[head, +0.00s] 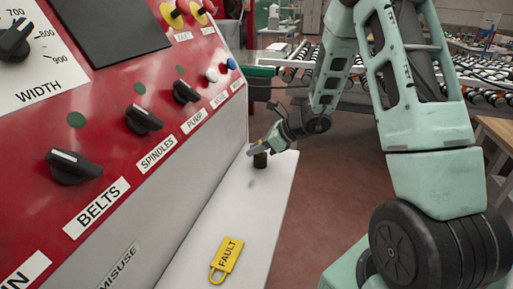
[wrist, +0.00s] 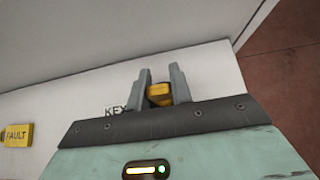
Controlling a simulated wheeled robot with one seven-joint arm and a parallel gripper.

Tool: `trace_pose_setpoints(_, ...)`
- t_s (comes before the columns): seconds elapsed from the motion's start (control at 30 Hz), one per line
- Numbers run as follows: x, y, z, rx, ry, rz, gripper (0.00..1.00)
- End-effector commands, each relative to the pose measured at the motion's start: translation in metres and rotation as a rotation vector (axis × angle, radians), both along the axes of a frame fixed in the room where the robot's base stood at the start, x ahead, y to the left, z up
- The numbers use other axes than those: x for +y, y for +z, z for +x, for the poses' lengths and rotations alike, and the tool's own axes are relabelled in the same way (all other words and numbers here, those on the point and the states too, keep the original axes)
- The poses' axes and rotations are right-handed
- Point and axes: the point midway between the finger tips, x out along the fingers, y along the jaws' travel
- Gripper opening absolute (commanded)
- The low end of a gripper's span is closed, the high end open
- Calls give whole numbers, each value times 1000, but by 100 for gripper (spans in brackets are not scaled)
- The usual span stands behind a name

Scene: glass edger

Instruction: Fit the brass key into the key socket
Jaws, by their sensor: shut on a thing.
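I cannot make out the key socket for sure in either view.
A white label reading KEY (wrist: 115,110) lies on the ledge beside my gripper. A yellow FAULT tag (head: 226,259) lies on the white ledge (head: 205,225). The red control panel (head: 150,75) with black knobs rises at left. A roller conveyor (head: 350,90) stands behind.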

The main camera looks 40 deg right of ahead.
Motion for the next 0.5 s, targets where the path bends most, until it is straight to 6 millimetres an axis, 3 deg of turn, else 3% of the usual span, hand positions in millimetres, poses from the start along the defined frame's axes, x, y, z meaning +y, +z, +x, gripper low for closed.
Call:
trace_pose_setpoints(0.23, 0, -4, 0, 0, 0, 0, 0)
trace_pose_setpoints(0.27, 0, -2, 0, 0, 0, 0, 30)
trace_pose_setpoints(0.3, 0, -2, 0, 0, 0, 0, 41)
trace_pose_setpoints(0.5, 0, -2, 0, 0, 0, 0, 43)
